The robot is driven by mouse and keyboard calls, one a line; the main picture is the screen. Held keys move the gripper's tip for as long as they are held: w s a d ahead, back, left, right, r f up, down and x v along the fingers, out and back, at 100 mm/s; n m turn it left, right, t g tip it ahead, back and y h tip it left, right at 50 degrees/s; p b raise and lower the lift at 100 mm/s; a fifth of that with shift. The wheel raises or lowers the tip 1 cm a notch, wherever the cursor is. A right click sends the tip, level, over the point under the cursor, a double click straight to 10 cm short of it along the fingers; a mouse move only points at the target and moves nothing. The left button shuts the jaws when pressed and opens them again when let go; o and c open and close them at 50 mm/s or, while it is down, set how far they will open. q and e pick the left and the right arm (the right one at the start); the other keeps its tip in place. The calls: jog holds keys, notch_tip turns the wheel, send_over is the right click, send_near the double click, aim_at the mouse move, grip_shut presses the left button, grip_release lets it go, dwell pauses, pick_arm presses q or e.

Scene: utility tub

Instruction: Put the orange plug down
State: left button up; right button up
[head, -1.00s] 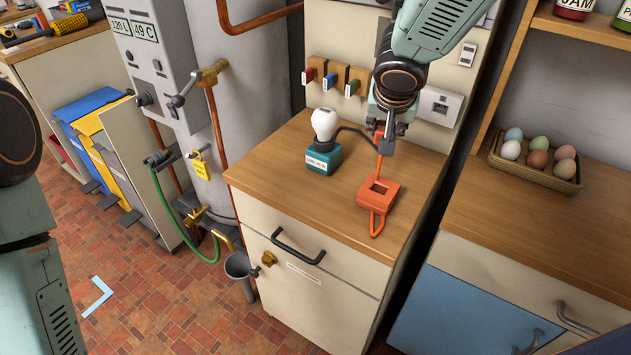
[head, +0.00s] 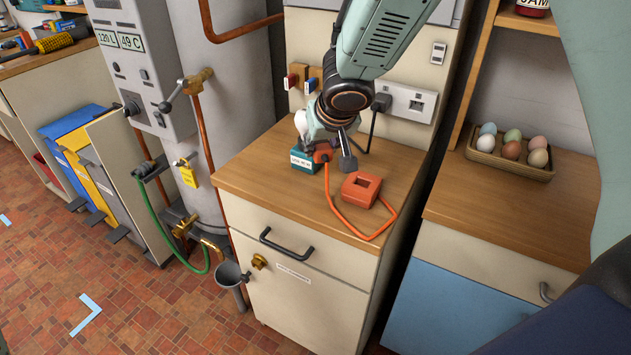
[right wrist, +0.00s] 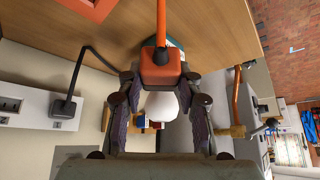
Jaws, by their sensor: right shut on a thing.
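My right gripper (head: 333,149) is shut on the orange plug (head: 322,154), just above the wooden counter (head: 265,193) and in front of the small teal lamp (head: 302,161). In the right wrist view the plug (right wrist: 161,70) sits between the fingers (right wrist: 161,80), with its orange cord leading away. Whether the plug touches the counter or lamp base I cannot tell. The lamp's white bulb (head: 300,122) is partly hidden by my gripper. My left gripper is out of view.
A black plug (head: 381,102) sits in the wall socket plate (head: 408,101), with a black cord. Coloured tags (head: 310,84) hang on the wall behind. Bare counter lies left of the lamp and around the block.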

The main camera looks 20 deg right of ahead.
aim_at(318, 184)
jog(key=f+b, duration=0.1)
jog(key=f, duration=0.1)
jog(key=f+b, duration=0.1)
jog(key=f, duration=0.1)
jog(key=shift+w+a+b, duration=0.1)
jog(key=shift+w+b, duration=0.1)
jog(key=shift+b, duration=0.15)
jog(key=shift+s+d+f+b, duration=0.15)
jog(key=shift+d+f+b, duration=0.05)
jog(key=shift+f+b, duration=0.25)
jog(key=f+b, duration=0.2)
jog(key=shift+a+f, duration=0.2)
jog(key=shift+f, duration=0.1)
jog(key=shift+d+f+b, duration=0.1)
jog(key=shift+f+b, duration=0.45)
jog(key=shift+b, duration=0.1)
jog(key=shift+r, duration=0.1)
jog(key=shift+f, duration=0.25)
jog(key=o, duration=1.2)
jog(key=shift+r, duration=0.1)
jog(key=shift+c, duration=0.2)
